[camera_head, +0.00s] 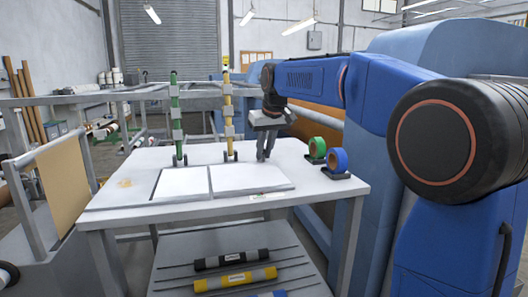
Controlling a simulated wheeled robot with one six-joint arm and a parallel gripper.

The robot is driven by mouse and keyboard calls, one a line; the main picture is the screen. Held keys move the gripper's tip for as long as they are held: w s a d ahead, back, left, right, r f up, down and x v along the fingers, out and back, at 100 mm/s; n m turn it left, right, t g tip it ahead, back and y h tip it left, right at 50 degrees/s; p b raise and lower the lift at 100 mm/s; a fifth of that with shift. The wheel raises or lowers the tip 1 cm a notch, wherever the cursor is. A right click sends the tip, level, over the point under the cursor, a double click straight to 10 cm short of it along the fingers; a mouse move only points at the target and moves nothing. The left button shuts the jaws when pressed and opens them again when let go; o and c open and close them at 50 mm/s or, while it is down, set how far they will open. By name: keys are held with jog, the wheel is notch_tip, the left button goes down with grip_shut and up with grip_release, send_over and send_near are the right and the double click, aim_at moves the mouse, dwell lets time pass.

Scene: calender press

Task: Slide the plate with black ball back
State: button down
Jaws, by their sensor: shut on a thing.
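A white table holds two flat white plates side by side. The left plate (182,182) is smaller and the right plate (245,178) is wider, with a thin gap between them. My gripper (265,157) points down at the back edge of the right plate, with its fingers close together. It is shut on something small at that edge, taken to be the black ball. The fingers hide the ball, so I cannot make out its shape.
Green (174,115) and yellow (227,105) upright posts stand at the back. Black (232,260) and yellow (235,280) rolls lie on the lower shelf.

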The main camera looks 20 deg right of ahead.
jog(key=shift+d, duration=2.15)
jog(key=c, duration=1.8)
grip_release()
jog(key=shift+d, duration=0.2)
jog(key=shift+c, duration=0.2)
jog(key=v, duration=1.7)
jog(key=shift+r, duration=0.2)
jog(key=shift+s, duration=0.15)
